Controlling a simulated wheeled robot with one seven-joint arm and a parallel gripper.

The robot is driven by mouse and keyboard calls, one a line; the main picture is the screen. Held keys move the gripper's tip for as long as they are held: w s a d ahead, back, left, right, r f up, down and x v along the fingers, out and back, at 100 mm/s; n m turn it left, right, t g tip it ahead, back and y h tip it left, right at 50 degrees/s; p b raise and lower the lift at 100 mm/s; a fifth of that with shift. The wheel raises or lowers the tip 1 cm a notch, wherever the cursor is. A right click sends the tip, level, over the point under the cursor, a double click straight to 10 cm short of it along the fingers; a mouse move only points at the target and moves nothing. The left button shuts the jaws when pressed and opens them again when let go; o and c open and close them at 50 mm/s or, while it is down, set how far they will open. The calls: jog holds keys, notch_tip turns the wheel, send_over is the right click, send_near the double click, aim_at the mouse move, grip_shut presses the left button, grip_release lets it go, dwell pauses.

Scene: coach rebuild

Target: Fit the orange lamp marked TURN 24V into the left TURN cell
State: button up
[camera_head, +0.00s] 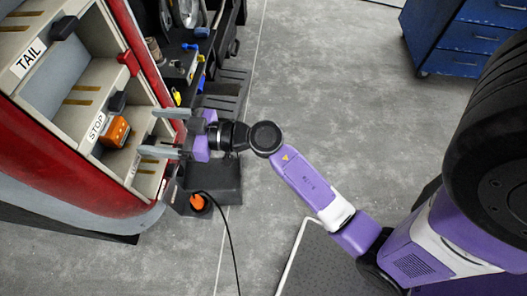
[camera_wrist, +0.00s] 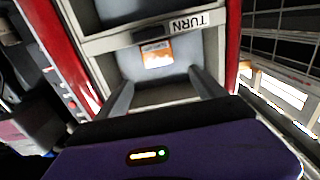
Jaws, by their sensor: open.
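The orange lamp (camera_head: 115,131) sits in a cell of the pale rack, between the divider marked STOP and the one below it. It also shows in the wrist view (camera_wrist: 157,56), with small print too blurred to read and a dark piece at its upper edge. The TURN label (camera_wrist: 190,22) appears upside down on the divider just beyond the lamp. My gripper (camera_head: 149,132) is open and empty at the rack's opening, facing the lamp. In the wrist view its fingers (camera_wrist: 160,80) stand on either side, apart from the lamp.
The rack's red frame (camera_head: 143,65) borders the cells, with TAIL (camera_head: 28,57) and STOP (camera_head: 97,126) labels. Dark shelving with tools (camera_head: 185,62) stands behind my gripper. An orange item with a cable (camera_head: 197,202) lies below. A blue cabinet (camera_head: 475,38) is far right; grey floor is open.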

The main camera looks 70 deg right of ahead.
jog(key=s+a+m+g+h, duration=0.1)
jog(key=s+h, duration=0.1)
jog(key=s, duration=1.4)
jog(key=s+a+m+g+h, duration=0.1)
jog(key=s+a+m+h, duration=0.1)
jog(key=s, duration=1.4)
jog(key=shift+s+a+f+m+h, duration=0.15)
jog(key=shift+a+f+m+h, duration=0.15)
jog(key=shift+h, duration=0.5)
notch_tip(320, 180, down, 3)
jog(key=b, duration=0.3)
